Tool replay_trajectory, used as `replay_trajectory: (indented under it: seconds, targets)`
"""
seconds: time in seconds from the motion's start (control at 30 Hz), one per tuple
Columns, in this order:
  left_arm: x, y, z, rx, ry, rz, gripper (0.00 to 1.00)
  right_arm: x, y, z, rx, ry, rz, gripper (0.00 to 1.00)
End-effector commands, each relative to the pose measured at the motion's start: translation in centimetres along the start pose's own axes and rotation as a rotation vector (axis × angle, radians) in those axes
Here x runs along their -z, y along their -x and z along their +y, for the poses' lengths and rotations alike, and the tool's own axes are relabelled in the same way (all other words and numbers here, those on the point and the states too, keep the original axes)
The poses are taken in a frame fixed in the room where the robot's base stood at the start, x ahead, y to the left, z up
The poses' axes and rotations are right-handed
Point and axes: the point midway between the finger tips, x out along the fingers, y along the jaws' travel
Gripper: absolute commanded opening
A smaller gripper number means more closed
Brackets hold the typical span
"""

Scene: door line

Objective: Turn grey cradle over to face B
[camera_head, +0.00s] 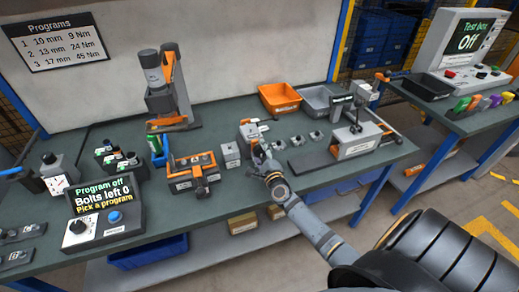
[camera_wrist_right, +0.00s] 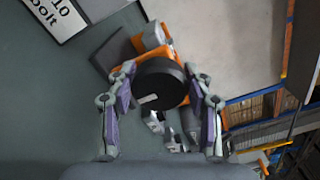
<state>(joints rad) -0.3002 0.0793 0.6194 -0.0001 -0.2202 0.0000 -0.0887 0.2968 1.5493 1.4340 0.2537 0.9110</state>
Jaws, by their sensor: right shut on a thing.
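A grey fixture (camera_head: 355,147) with a pale front label stands on the right part of the bench; it looks like the grey cradle, but I cannot read its label or face letter. My right gripper (camera_head: 260,158) is left of it, at the bench's front middle. In the right wrist view its fingers (camera_wrist_right: 163,78) are shut about a black round knob (camera_wrist_right: 160,84) on an orange part. In the head view the hold is mostly hidden by the gripper. My left gripper is not in view.
An orange fixture (camera_head: 190,163) and a grey box (camera_head: 230,154) stand to the left of my right gripper. Small grey parts (camera_head: 297,141) lie to its right. An orange bin (camera_head: 279,98) and a grey bin (camera_head: 317,100) are behind. The program box (camera_head: 103,215) is front left.

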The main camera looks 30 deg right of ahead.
Motion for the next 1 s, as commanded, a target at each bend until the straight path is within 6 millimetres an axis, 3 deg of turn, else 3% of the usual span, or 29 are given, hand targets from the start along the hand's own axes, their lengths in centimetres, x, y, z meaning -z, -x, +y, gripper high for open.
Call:
replay_trajectory:
  seconds: [0.23, 0.27, 0.4, 0.77, 0.87, 1.0]
  targets:
    - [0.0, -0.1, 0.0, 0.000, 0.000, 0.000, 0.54, 0.1, 0.0, 0.1, 0.000, 0.011, 0.000, 0.20]
    - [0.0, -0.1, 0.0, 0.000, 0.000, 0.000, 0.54, 0.1, 0.0, 0.1, -0.001, 0.011, 0.000, 0.55]
    - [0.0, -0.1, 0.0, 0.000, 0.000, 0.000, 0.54, 0.1, 0.0, 0.1, 0.000, 0.010, 0.000, 0.74]
    - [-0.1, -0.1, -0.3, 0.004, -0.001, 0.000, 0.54, 0.1, 0.4, 0.1, 0.000, 0.009, -0.001, 0.75]
    - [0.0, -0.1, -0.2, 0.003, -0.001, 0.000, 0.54, 0.1, 1.9, 0.2, -0.002, 0.010, 0.000, 0.75]
    - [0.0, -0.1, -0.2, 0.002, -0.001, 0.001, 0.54, 0.1, 5.3, 0.2, -0.004, 0.009, 0.000, 0.75]
